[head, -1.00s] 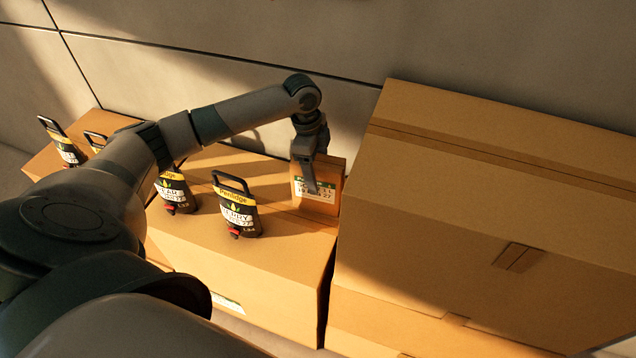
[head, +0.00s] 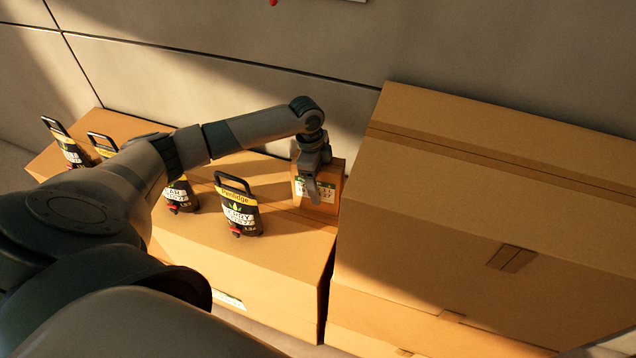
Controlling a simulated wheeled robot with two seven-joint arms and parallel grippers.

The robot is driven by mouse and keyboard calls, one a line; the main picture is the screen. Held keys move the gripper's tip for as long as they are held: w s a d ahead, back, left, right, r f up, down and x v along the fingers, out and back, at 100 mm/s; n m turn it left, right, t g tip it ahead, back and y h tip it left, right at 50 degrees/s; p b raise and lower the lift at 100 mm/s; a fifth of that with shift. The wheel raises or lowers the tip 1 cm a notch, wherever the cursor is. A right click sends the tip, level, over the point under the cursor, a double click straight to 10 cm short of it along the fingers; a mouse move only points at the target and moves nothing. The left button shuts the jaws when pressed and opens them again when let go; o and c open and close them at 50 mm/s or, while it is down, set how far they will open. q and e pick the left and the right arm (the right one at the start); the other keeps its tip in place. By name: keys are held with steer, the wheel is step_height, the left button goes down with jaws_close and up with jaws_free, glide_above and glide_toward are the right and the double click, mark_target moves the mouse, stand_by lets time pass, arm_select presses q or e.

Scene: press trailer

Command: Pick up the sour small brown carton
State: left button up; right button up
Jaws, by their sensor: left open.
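The small brown carton (head: 328,193) stands upright at the right end of a large cardboard box's top. It has a white and green label on its front, partly hidden by a finger and too small to read for certain. My left gripper (head: 312,187) points down over the carton, with one finger in front of the label. It is open. I cannot tell whether the fingers touch the carton, and the far finger is hidden. My right gripper is not in view.
The large box (head: 255,258) also carries a black and yellow handled pouch (head: 240,212) left of the carton. More such pouches (head: 70,150) stand further left, partly behind my arm. A taller cardboard box (head: 480,220) rises close on the carton's right. A wall is behind.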

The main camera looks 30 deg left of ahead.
mark_target(331, 176)
arm_select(q)
steer(key=c, duration=1.7)
steer(key=shift+w+r, duration=0.1)
jaws_close()
steer(key=shift+r, duration=0.1)
step_height(331, 176, up, 8)
steer(key=shift+f+b, duration=0.1)
steer(key=shift+b, duration=1.05)
steer(key=shift+r, duration=1)
